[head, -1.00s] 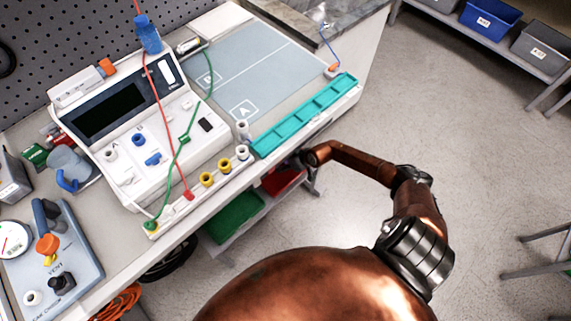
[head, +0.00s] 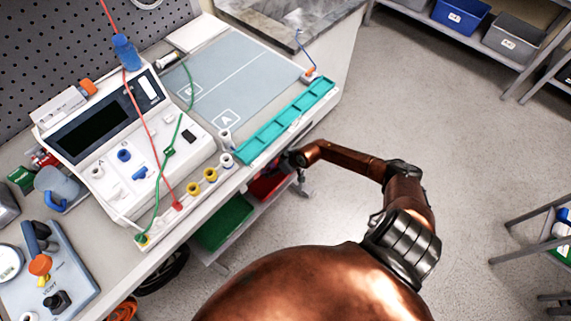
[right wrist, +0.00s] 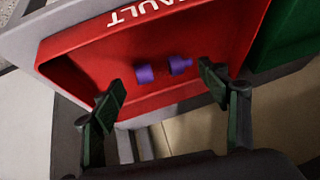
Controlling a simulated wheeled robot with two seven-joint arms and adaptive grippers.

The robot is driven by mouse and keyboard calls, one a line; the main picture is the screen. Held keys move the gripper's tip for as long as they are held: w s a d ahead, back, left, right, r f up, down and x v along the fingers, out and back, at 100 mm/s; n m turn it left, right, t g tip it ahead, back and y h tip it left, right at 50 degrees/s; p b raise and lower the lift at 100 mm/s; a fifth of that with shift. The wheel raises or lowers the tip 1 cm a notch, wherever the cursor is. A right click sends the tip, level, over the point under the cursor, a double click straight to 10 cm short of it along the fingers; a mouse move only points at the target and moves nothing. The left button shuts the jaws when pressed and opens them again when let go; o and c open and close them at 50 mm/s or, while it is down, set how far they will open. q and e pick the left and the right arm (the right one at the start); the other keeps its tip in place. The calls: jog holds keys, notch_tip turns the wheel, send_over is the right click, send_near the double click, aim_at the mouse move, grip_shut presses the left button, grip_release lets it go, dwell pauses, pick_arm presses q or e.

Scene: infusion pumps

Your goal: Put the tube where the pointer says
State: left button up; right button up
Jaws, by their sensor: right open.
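A red tube (head: 142,117) runs from the top edge past a blue clamp-like part (head: 126,52) down to a red end at the pump's front strip. A green tube (head: 169,151) loops over the white pump (head: 117,137) to the strip's near-left end. No pointer is clearly identifiable; a dial gauge (head: 9,262) is cut off at the left edge. My right gripper (right wrist: 163,94) is open above a red bin (right wrist: 205,28) marked "AULT", with two purple pieces (right wrist: 145,74) between and beyond its fingers, untouched. In the head view it is below the bench front, partly hidden. My left gripper is not seen.
A grey mat (head: 238,72) marked with lettered zones and a teal compartment tray (head: 287,121) lie right of the pump. A green bin (head: 222,222) is beside the red bin under the bench. A grey panel with knobs (head: 60,285) is at left.

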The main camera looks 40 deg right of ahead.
jog(key=p+v, duration=0.1)
jog(key=v, duration=0.1)
jog(key=shift+r, duration=0.35)
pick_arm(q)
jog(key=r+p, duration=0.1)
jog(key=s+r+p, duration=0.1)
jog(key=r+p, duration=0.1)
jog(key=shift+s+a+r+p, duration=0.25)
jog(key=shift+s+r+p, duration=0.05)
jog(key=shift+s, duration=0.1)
pick_arm(e)
jog(key=v, duration=0.6)
jog(key=shift+s, duration=0.25)
jog(key=shift+d, duration=0.1)
